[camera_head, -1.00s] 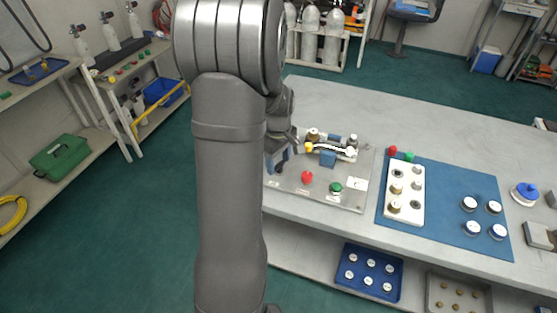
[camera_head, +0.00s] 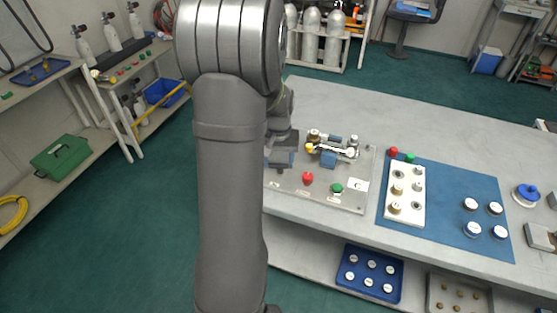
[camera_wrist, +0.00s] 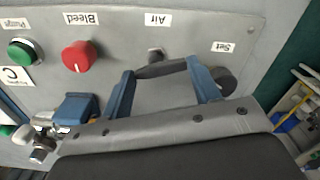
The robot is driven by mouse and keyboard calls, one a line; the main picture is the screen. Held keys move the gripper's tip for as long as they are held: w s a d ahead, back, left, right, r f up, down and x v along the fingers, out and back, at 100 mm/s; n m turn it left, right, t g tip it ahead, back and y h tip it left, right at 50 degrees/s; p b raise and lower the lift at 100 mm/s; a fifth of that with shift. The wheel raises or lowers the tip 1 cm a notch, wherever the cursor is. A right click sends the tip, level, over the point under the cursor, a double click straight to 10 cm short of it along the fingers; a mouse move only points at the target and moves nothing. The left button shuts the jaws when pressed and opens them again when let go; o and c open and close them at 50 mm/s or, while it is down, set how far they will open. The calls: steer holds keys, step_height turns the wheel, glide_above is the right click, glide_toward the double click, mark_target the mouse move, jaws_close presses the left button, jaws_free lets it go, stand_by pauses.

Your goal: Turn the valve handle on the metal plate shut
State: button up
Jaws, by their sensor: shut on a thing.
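The metal plate (camera_head: 322,178) lies on the bench in the head view. In the wrist view the same grey plate (camera_wrist: 190,38) carries the labels Bleed, Air and Set, upside down. The dark valve handle (camera_wrist: 161,69) is a short bar by the Air label. My gripper (camera_wrist: 162,72) has its two blue fingers closed on the bar's opposite ends. In the head view my gripper (camera_head: 280,158) is low over the plate's left side, and it hides the handle there.
A red knob (camera_head: 307,178) and a green knob (camera_head: 336,188) stand on the plate's front part. A blue block with metal fittings (camera_head: 328,159) is close to my gripper's right. A dark round knob (camera_wrist: 224,80) is beside one finger. A white block (camera_head: 405,195) stands further right on a blue mat.

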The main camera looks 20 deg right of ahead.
steer(key=shift+m, duration=1.7)
steer(key=o, duration=1)
step_height(320, 180, up, 17)
steer(key=shift+r, duration=0.2)
step_height(320, 180, down, 17)
steer(key=shift+f, duration=0.2)
